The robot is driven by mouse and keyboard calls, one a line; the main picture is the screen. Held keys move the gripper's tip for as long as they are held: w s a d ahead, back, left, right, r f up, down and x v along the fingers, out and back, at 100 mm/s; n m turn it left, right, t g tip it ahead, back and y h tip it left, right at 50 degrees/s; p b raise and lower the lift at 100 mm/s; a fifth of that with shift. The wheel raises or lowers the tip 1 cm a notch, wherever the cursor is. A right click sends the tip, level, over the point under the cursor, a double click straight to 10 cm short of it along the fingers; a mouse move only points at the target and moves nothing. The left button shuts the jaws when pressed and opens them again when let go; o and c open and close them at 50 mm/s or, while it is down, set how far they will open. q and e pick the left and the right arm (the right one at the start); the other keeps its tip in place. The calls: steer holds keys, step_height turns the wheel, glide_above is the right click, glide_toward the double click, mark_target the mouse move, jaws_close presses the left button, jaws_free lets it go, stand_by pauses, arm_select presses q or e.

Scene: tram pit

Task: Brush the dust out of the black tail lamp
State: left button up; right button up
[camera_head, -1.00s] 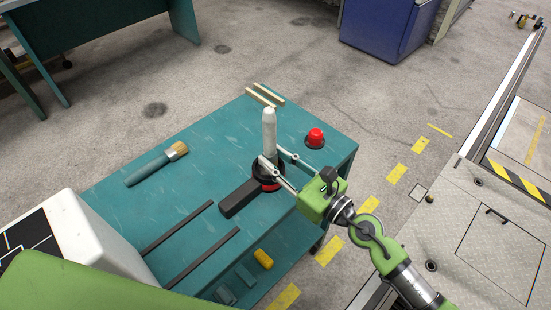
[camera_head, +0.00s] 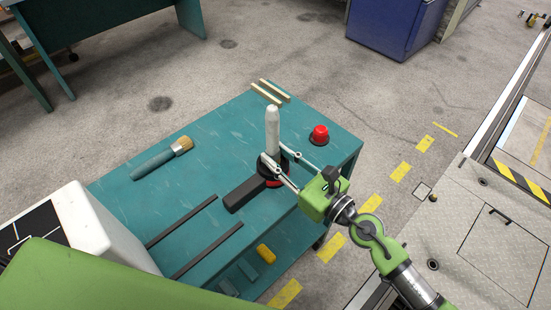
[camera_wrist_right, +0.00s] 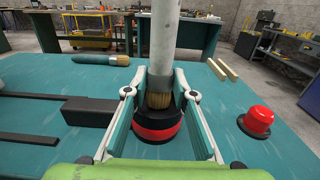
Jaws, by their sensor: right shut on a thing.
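The black tail lamp (camera_wrist_right: 150,148), a round black body with a red band, stands on the teal table; it also shows in the head view (camera_head: 266,170), partly hidden by my gripper. My right gripper (camera_wrist_right: 160,92) is shut on a brush with a pale handle (camera_wrist_right: 164,40), which stands nearly upright. Its tan bristles (camera_wrist_right: 159,100) point down at the top of the lamp; I cannot tell how deep they reach. The right gripper also shows in the head view (camera_head: 273,160). My left gripper is not in view.
A white box (camera_head: 105,235) stands lower left.

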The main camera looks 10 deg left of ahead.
steer(key=shift+w+d, duration=0.25)
steer(key=shift+w, duration=0.05)
steer(key=shift+s+a+p, duration=0.4)
steer(key=shift+s, duration=0.2)
steer(key=shift+s+a, duration=0.1)
steer(key=shift+s, duration=0.05)
steer(key=shift+w+d+b, duration=0.3)
steer(key=shift+w+d, duration=0.05)
steer(key=shift+w, duration=0.25)
steer(key=shift+w+d+r, duration=0.1)
steer(key=shift+w, duration=0.05)
